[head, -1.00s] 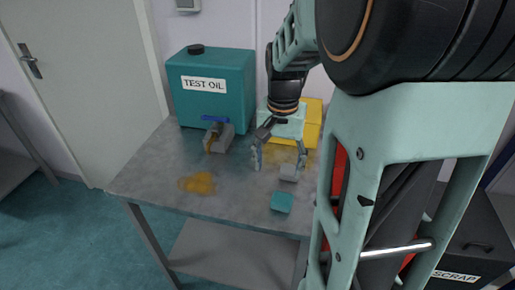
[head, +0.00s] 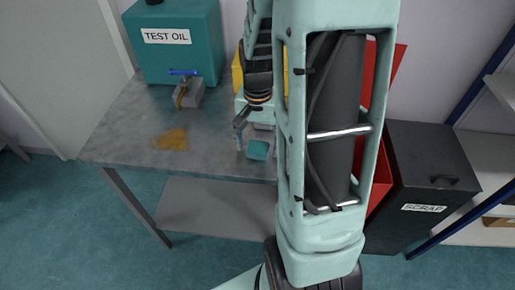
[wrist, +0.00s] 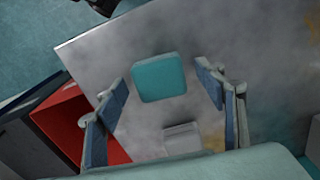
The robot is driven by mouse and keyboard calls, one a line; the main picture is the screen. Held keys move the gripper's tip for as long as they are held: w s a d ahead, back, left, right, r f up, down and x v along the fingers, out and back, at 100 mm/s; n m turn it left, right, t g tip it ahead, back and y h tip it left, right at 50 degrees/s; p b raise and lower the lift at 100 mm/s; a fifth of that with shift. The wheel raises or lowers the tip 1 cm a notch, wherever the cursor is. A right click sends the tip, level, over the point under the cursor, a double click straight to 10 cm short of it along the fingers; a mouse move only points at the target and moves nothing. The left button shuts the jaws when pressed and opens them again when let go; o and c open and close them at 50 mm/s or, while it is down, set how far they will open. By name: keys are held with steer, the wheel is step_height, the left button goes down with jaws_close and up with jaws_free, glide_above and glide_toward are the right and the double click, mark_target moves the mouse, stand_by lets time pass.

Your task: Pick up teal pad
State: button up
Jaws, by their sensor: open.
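The teal pad (head: 258,150) is a small rounded square on the grey metal table (head: 120,140), near its front edge. In the wrist view the teal pad (wrist: 159,77) lies flat between my two spread fingers, beyond their tips. My gripper (wrist: 160,75) is open and empty, with a finger on each side of the pad and clear space to both. In the head view my gripper (head: 258,135) is partly hidden by my own arm, just behind the pad. A small light grey block (wrist: 182,138) sits close to the pad, nearer the gripper's palm.
A teal TEST OIL tank (head: 178,55) with a blue-handled tap (head: 188,92) stands at the back left, and a brown oil spill (head: 171,139) lies on the table. A yellow object (head: 237,72), a red bin (head: 377,165) and a black SCRAP bin (head: 430,180) are also near.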

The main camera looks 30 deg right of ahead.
steer(key=shift+f, duration=0.35)
steer(key=shift+c, duration=0.7)
steer(key=c, duration=0.9)
steer(key=shift+r, duration=0.1)
